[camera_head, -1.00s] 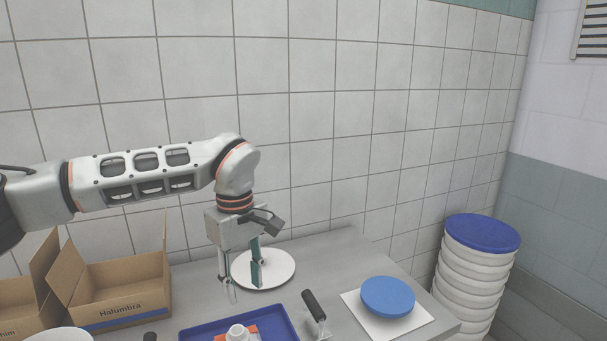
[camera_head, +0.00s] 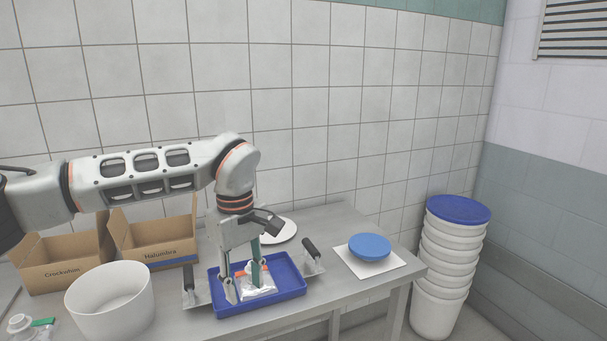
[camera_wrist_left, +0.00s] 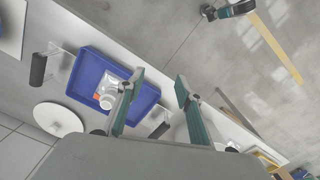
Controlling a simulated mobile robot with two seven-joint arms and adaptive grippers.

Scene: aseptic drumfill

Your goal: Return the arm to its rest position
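My left arm reaches in from the left in the head view and bends down at the wrist. My left gripper (camera_head: 243,283) points downward, its two fingers spread and nothing between them. In the head view it overlaps the blue tray (camera_head: 289,292). In the left wrist view the open fingers (camera_wrist_left: 158,98) have free space between them, and the tray (camera_wrist_left: 86,68) lies beyond, to the left. The tray holds a white and orange packet (camera_head: 268,286) with a white capped neck (camera_wrist_left: 107,100). My right gripper cannot be made out in either view.
A white tub (camera_head: 110,305) and open cardboard boxes (camera_head: 160,252) stand left on the grey table (camera_head: 340,292). Dark-handled scoops (camera_head: 312,250) flank the tray. White buckets (camera_head: 447,262) are stacked beyond the table.

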